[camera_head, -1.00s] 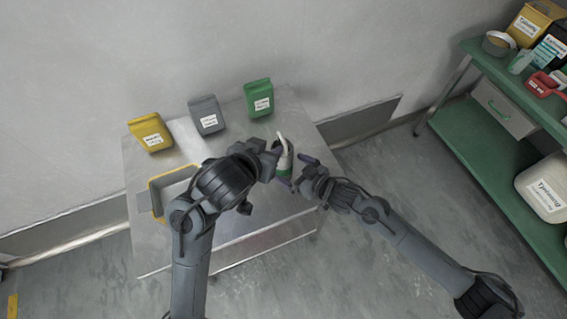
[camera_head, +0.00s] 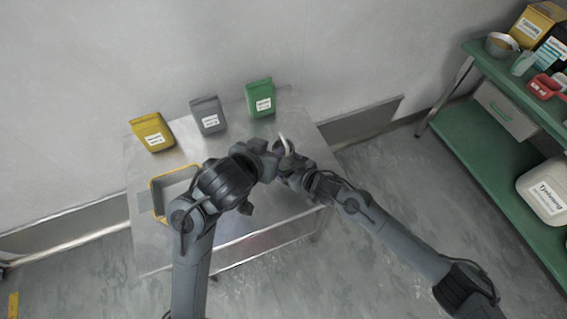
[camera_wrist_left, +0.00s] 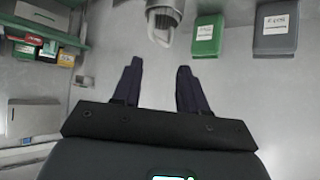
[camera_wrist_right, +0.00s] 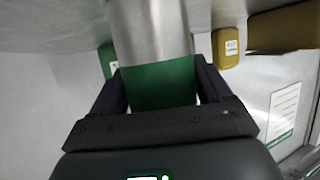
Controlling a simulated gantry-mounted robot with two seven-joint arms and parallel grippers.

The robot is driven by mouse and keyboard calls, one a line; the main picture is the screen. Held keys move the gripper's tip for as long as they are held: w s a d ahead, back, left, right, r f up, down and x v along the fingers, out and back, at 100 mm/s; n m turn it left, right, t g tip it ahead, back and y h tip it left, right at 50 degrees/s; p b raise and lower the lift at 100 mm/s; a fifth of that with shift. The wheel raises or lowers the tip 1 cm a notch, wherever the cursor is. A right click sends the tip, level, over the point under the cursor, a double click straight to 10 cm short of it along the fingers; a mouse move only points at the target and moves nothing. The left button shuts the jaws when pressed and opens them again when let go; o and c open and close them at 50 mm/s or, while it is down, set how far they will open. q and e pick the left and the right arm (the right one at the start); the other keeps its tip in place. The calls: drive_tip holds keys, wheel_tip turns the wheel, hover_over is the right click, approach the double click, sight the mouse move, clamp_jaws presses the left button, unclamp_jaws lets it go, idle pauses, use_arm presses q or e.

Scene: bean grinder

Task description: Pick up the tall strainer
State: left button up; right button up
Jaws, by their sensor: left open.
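A tall silver cylinder with a green band and a loop handle, which I take to be the tall strainer (camera_head: 284,143), stands near the table's right side. It also shows in the left wrist view (camera_wrist_left: 165,14). In the right wrist view its cylinder (camera_wrist_right: 152,30) and green band lie between the fingers of my right gripper (camera_wrist_right: 160,80). A thin gap seems to show at one finger; I cannot tell whether they grip it. My left gripper (camera_wrist_left: 158,78) is open and empty, just beside the cylinder. In the head view my wrists hide the cylinder's lower part.
A yellow bag (camera_head: 152,133), grey bag (camera_head: 208,116) and green bag (camera_head: 260,98) stand along the table's back. A yellow-rimmed bin (camera_head: 158,200) is at the left. A green shelf (camera_head: 470,130) with containers stands far right. The metal table's (camera_head: 240,230) front is clear.

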drive_tip(key=c, duration=0.5)
use_arm(q)
drive_tip(key=c, duration=0.3)
use_arm(e)
drive_tip(key=shift+c, duration=0.4)
use_arm(q)
drive_tip(key=shift+d, duration=0.1)
drive_tip(key=shift+c, duration=0.2)
